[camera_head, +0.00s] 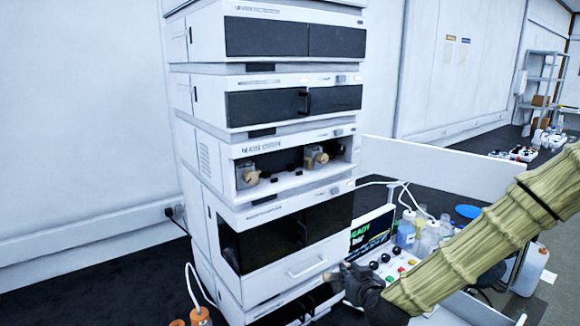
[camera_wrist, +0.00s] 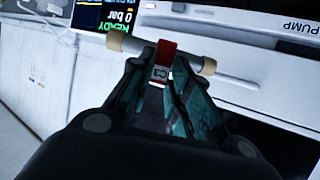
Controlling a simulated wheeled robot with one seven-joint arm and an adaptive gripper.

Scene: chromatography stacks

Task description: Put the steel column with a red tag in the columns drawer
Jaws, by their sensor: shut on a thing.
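In the wrist view my gripper (camera_wrist: 162,75) is shut on the steel column (camera_wrist: 199,62), a short bar with beige end fittings that lies crosswise at the fingertips. Its red tag (camera_wrist: 165,52) hangs over the middle of the bar, between the fingers. In the head view my gripper (camera_head: 356,284) is low, in front of the right side of the instrument stack, and the column is too small to make out there. I cannot tell which part is the columns drawer; a white front with a handle (camera_head: 307,268) is low on the stack.
The tall instrument stack (camera_head: 232,190) fills the middle of the head view. A white panel (camera_head: 440,168) sticks out to its right. A lit READY screen (camera_head: 371,233), a button box (camera_head: 388,262) and bottles (camera_head: 407,232) stand close to my gripper. Orange-capped bottles (camera_head: 200,314) are at lower left.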

